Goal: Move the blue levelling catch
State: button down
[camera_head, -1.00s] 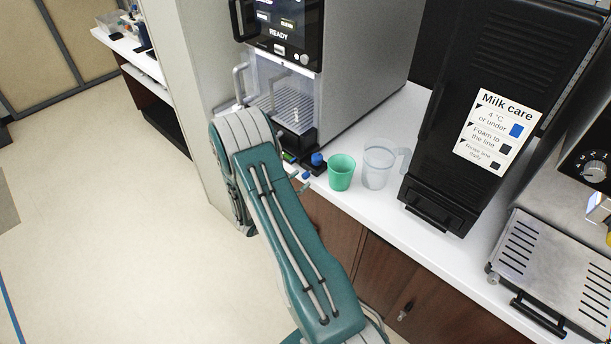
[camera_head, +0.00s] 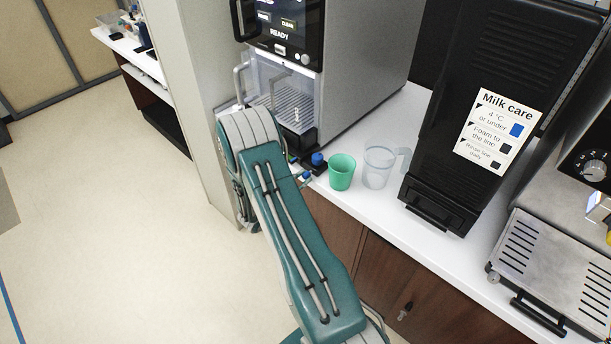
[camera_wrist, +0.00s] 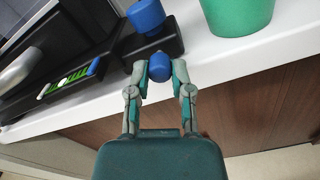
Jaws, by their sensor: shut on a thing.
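The blue levelling catch (camera_wrist: 159,66) is a small rounded blue knob at the front of a black block. In the wrist view it sits between the fingertips of my gripper (camera_wrist: 160,72), which is shut on it. In the head view my gripper (camera_head: 304,178) is small beside my arm, at the counter's front edge, with a bit of blue between the fingers. A second, larger blue knob (camera_wrist: 147,15) stands on top of the black block (camera_wrist: 152,42), just behind; it also shows in the head view (camera_head: 317,158).
A green cup (camera_head: 342,172) stands close to the right of the block, with a clear jug (camera_head: 379,166) beyond it. A strip with green and white marks (camera_wrist: 70,80) lies left of my fingers. The coffee machine (camera_head: 350,60) rises behind. Floor at left is clear.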

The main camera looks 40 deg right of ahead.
jog(key=shift+a, duration=0.5)
jog(key=shift+c, duration=2.2)
grip_release()
